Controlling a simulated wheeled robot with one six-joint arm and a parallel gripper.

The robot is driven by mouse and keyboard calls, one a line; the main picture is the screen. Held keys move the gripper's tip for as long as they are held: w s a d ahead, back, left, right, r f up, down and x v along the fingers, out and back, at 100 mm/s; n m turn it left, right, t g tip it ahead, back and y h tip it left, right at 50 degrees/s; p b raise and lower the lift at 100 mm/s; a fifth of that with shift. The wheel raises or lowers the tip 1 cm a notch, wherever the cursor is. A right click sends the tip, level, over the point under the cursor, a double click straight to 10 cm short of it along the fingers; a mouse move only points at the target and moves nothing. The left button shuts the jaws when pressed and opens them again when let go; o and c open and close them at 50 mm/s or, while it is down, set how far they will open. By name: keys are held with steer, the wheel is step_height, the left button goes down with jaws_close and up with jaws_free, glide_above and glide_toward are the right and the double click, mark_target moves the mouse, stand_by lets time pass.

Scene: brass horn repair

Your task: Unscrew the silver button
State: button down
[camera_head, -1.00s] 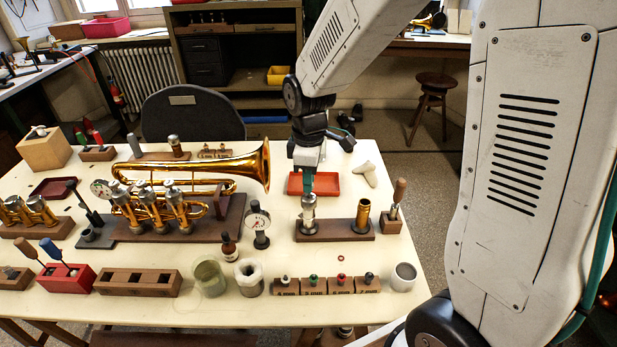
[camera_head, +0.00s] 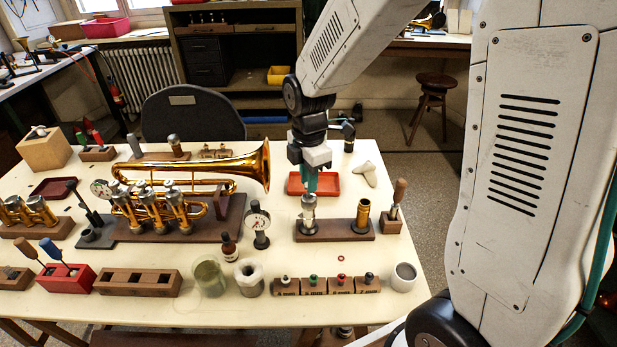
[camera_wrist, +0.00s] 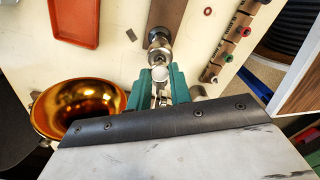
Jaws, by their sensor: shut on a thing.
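The silver button (camera_wrist: 160,74) is a small round silver disc on top of a silver valve piece (camera_head: 308,214). That piece stands upright at the left end of a brown wooden block (camera_head: 340,236) on the bench. My gripper (camera_head: 310,188) points down over it, with green fingers. In the wrist view my gripper (camera_wrist: 157,78) has a finger on each side of the button and is shut on it. In the head view the fingers and wrist hide the button.
A brass tube (camera_head: 363,214) stands at the block's right end. The brass trumpet (camera_head: 225,168) lies to the left, its bell close to my gripper. A dial gauge (camera_head: 259,226) stands left of the block. A red tray (camera_head: 330,184) lies behind. Labelled wooden blocks (camera_head: 313,287) sit in front.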

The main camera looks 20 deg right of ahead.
steer(key=n, duration=0.3)
steer(key=shift+n, duration=1.1)
steer(key=n, duration=0.2)
steer(key=shift+n, duration=1.5)
